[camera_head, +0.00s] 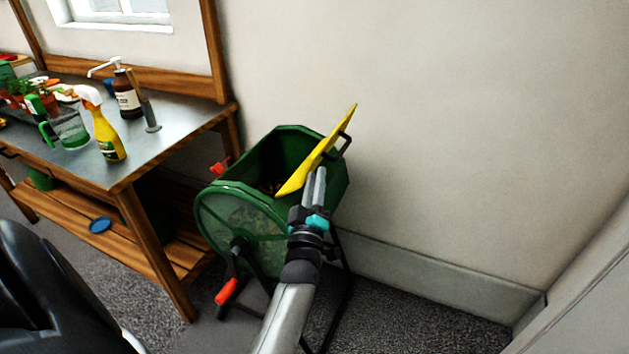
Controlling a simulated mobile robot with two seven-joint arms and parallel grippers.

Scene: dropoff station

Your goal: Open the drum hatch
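The green drum (331,189) stands on a black frame against the wall. Its yellow hatch (335,133) is raised and tilted up to the right, with a dark handle on its far side. The drum's opening shows dark contents inside.
A wooden workbench (178,123) with a metal top stands to the left. It carries a yellow spray bottle (105,136), a brown pump bottle (127,93) and potted plants. A red crank handle (227,291) juts from the drum's front. Floor at the right is clear.

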